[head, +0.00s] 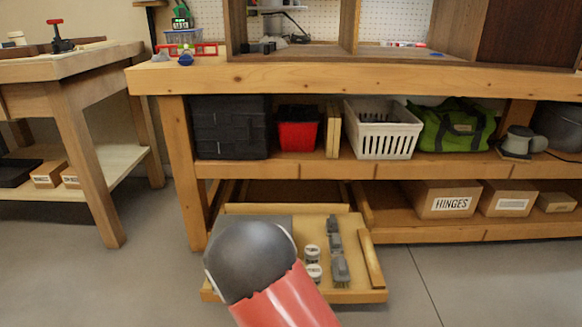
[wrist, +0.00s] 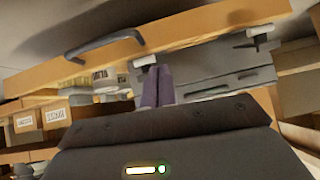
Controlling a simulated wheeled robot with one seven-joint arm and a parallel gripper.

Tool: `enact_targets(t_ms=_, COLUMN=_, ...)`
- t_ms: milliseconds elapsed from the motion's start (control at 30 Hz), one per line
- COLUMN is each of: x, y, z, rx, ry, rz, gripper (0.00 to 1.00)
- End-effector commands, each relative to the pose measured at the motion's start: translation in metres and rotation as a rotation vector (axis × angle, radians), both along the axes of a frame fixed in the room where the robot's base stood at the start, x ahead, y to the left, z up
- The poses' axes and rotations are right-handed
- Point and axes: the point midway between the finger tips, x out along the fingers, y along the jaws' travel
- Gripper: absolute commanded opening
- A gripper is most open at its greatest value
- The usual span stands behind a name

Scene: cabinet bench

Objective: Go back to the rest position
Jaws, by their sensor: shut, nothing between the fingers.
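In the wrist view, my gripper (wrist: 155,72) shows as two fingers pressed together, with nothing between them. Beyond them is the wooden front of a drawer with a dark bar handle (wrist: 104,35). The fingers overlap the drawer in the picture; I cannot tell whether they touch it. In the head view, the low drawer (head: 374,262) stands pulled out under the bench. It holds white-lidded cans (head: 312,252) and grey blocks (head: 340,268). My red and dark arm covers its left front part and hides my gripper there.
The bench (head: 380,78) carries an open cabinet (head: 463,28). Its shelves hold a black case (head: 229,127), a red bin (head: 298,130), a white basket (head: 383,130), a green bag (head: 455,128) and a hinges box (head: 447,198). A second workbench (head: 62,72) stands left. Floor is clear at right front.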

Motion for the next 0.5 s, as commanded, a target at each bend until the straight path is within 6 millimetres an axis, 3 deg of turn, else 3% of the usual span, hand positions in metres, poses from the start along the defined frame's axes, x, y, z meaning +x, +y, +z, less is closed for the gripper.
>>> enact_targets(t_ms=267, x=-0.001, y=-0.017, z=0.056, rx=0.086, ry=0.078, rz=-0.002, gripper=0.00)
enact_targets(t_ms=500, x=-0.027, y=-0.059, z=0.147, rx=0.177, ry=0.176, rz=0.037, gripper=0.00)
